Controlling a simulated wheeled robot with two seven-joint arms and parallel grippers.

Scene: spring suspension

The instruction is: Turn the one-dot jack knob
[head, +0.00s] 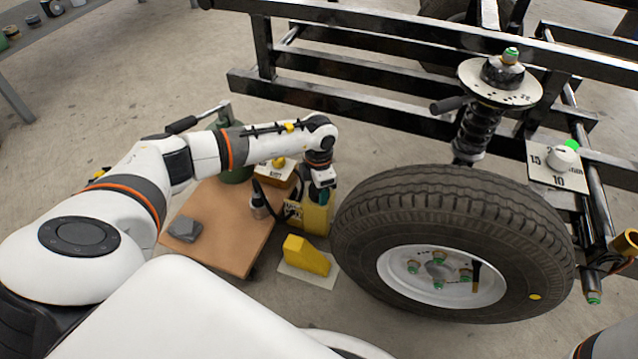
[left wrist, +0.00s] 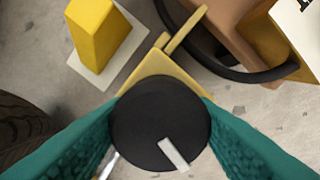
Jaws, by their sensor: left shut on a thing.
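In the left wrist view a round black knob (left wrist: 160,120) with a white pointer bar sits on top of a yellow body (left wrist: 160,65). The bar points toward the lower right of that picture. My left gripper (left wrist: 160,135) has its two teal fingers shut on the knob, one on each side. In the head view the left gripper (head: 322,192) reaches down onto the yellow jack body (head: 316,216) beside the tire, and hides the knob. I cannot make out a one-dot mark. My right gripper is not in view.
A large tire (head: 450,190) stands right of the jack, under a black frame (head: 400,70). A yellow wedge block (head: 306,255) lies on a pale plate in front. A brown board (head: 220,225) carries a grey block (head: 185,229). A numbered dial plate (head: 541,174) is at right.

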